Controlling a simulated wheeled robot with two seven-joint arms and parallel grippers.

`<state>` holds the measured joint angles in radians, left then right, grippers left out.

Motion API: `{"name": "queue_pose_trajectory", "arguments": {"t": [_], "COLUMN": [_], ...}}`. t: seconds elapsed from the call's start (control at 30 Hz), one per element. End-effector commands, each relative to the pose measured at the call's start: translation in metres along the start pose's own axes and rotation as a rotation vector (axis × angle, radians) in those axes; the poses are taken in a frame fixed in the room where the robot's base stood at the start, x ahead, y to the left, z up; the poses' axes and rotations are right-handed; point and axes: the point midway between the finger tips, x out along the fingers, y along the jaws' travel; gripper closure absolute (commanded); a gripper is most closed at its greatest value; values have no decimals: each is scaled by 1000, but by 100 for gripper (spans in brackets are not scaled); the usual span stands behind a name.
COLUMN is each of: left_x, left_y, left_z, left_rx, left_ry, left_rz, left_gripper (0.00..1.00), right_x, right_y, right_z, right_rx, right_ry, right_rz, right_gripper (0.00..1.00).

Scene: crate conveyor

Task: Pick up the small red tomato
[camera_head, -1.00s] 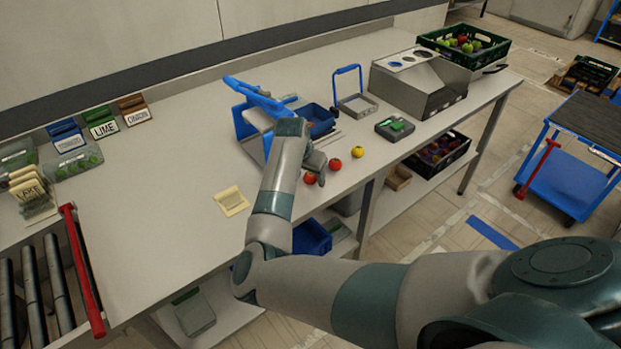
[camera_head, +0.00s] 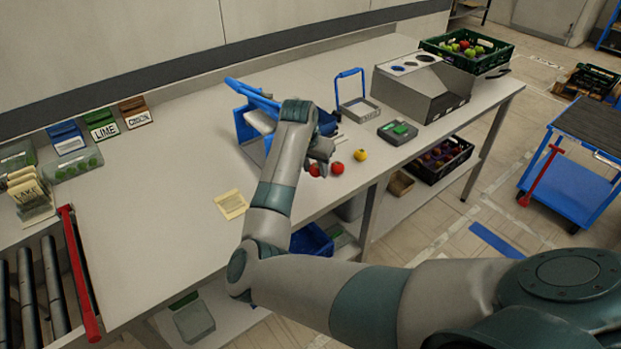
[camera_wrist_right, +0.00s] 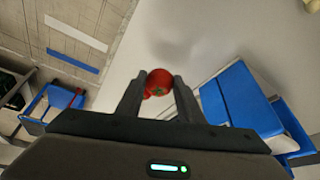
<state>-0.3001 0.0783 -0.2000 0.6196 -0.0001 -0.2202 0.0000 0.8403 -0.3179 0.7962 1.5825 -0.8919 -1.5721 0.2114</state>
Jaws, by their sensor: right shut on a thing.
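My right gripper (camera_head: 320,160) is over the table near its front edge, fingers pointing down. In the right wrist view the gripper (camera_wrist_right: 159,82) is shut on a small red tomato (camera_wrist_right: 159,80), held between the fingertips. In the head view this held tomato (camera_head: 315,170) shows just below the fingers. A second red tomato (camera_head: 337,168) is close to its right. A red edge (camera_wrist_right: 147,92) shows partly behind the held tomato in the wrist view. My left gripper is not in view.
A yellow fruit (camera_head: 360,155) lies right of the red tomatoes. A blue-handled device (camera_head: 250,120) stands behind my right wrist. A grey-green scale (camera_head: 397,131) and a metal machine (camera_head: 425,85) stand farther right. The table's left middle is clear except for a yellow note (camera_head: 231,204).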

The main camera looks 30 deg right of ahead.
Motion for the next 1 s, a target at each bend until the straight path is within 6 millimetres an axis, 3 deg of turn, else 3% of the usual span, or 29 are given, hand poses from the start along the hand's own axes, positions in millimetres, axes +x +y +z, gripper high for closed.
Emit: {"name": "queue_pose_trajectory", "arguments": {"t": [0.3, 0.5, 0.7, 1.0], "left_x": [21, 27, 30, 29], "left_y": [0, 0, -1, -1], "left_z": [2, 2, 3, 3], "left_rx": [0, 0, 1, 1], "left_ry": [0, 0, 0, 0], "left_rz": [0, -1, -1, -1], "left_gripper": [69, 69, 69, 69], "right_x": [-31, -46, -54, -56], "right_y": [61, 88, 101, 102], "right_z": [-18, -27, -30, -31], "right_rx": [6, 2, 1, 0], "right_ry": [4, 1, 0, 0], "right_rz": [-1, 0, 0, 0], "right_gripper": [88, 88, 88, 88]}}
